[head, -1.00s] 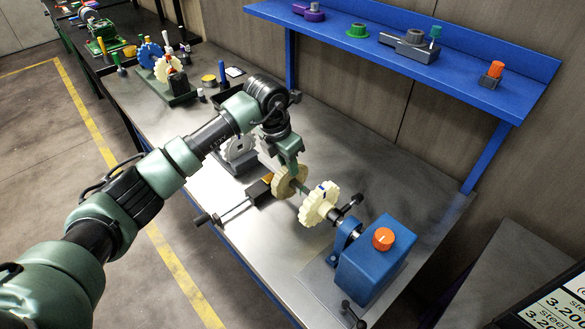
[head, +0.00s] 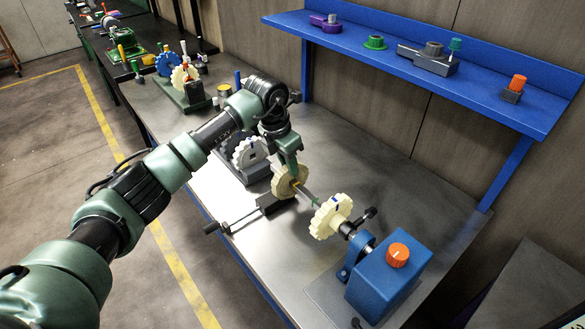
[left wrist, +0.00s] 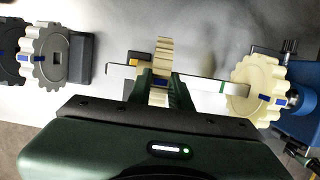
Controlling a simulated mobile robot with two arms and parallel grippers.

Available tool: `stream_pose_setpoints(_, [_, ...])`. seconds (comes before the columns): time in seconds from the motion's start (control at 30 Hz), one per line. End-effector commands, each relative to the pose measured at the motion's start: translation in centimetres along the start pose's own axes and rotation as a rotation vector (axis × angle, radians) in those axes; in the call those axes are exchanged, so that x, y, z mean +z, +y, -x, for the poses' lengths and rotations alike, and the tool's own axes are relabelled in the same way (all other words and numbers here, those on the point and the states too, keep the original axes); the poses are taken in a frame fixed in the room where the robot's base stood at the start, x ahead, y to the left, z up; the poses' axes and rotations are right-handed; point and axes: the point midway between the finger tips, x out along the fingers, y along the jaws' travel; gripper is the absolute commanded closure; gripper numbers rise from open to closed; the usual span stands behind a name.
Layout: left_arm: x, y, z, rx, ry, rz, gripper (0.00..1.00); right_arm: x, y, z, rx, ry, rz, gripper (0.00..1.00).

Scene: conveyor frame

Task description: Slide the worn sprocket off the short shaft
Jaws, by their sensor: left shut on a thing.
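My left gripper (head: 290,168) is shut on a tan toothed sprocket (head: 287,184), holding it by its upper rim. In the left wrist view the tan sprocket (left wrist: 163,52) shows edge-on between the fingers (left wrist: 160,84). A short pale shaft (left wrist: 205,82) with a green band runs right from the gripper to a cream sprocket (left wrist: 257,82) with blue marks. The cream sprocket (head: 328,218) sits beside the blue drive housing (head: 383,283), apart from the tan one. My fingers hide the tan sprocket's hub, so I cannot tell whether the shaft passes through it. My right gripper is out of view.
A dark block (head: 274,205) with a thin rod and handle lies below the tan sprocket. A stand with a pale grey sprocket (head: 250,151) is at left. A blue shelf (head: 480,92) runs behind. The bench's right-hand surface (head: 400,185) is clear.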

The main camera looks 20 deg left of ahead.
Motion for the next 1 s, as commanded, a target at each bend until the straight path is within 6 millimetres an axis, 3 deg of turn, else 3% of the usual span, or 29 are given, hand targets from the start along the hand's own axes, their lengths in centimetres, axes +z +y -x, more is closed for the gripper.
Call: stream_pose_setpoints(1.0, [0.4,5.4,0.5,0.007,-0.013,0.003,1.00,0.1,-0.1,-1.8,-0.001,0.000,-0.001,0.54])
